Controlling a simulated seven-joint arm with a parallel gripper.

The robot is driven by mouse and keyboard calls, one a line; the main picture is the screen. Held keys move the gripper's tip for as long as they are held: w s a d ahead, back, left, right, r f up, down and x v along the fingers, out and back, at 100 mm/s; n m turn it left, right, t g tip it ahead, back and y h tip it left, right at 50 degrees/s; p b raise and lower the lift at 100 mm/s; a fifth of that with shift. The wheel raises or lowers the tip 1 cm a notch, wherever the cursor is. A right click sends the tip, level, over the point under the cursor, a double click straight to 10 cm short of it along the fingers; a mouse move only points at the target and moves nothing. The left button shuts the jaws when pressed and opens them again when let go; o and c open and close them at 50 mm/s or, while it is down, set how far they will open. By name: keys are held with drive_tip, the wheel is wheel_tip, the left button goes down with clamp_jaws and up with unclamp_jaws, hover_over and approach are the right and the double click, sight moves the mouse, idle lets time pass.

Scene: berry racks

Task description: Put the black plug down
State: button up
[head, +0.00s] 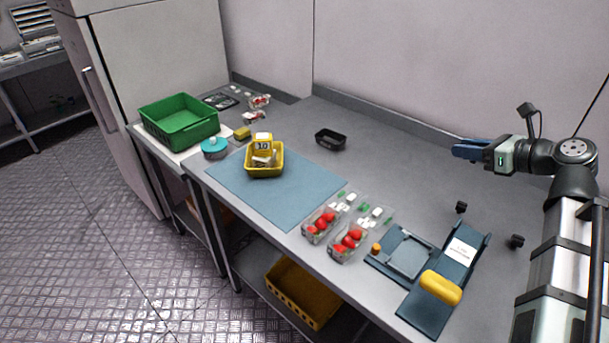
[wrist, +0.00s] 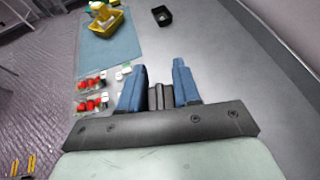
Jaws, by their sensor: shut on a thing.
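My gripper (head: 470,150) is above the right part of the grey table, its blue fingers pointing left. In the wrist view its two blue fingers (wrist: 160,80) stand on either side of a dark block, the black plug (wrist: 160,97), and are shut on it. The plug sits deep between the fingers, and its lower end is hidden by the gripper body. In the head view the fingers hide it. The tabletop below and in front of the gripper is bare.
Two small black pieces (head: 461,207) (head: 516,241) lie at the right, near a blue fixture (head: 445,290) with a yellow handle. Clear punnets of red berries (head: 348,244) stand left of it. A black tray (head: 330,139), yellow basket (head: 279,158) and green crate (head: 205,129) stand further left.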

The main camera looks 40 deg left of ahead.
drive_tip(key=s+a+n+g, duration=0.1)
drive_tip(key=s+a, duration=0.1)
drive_tip(key=a, duration=0.8)
drive_tip(key=s+a, duration=0.2)
drive_tip(key=a, duration=0.9)
drive_tip(key=n+g, duration=0.1)
drive_tip(key=g, duration=0.1)
hover_over(295, 183)
wheel_tip(295, 183, down, 10)
drive_tip(key=shift+a+f, duration=0.1)
drive_tip(key=shift+f, duration=5.4)
drive_tip(key=shift+f, duration=0.1)
drive_tip(key=o, duration=1)
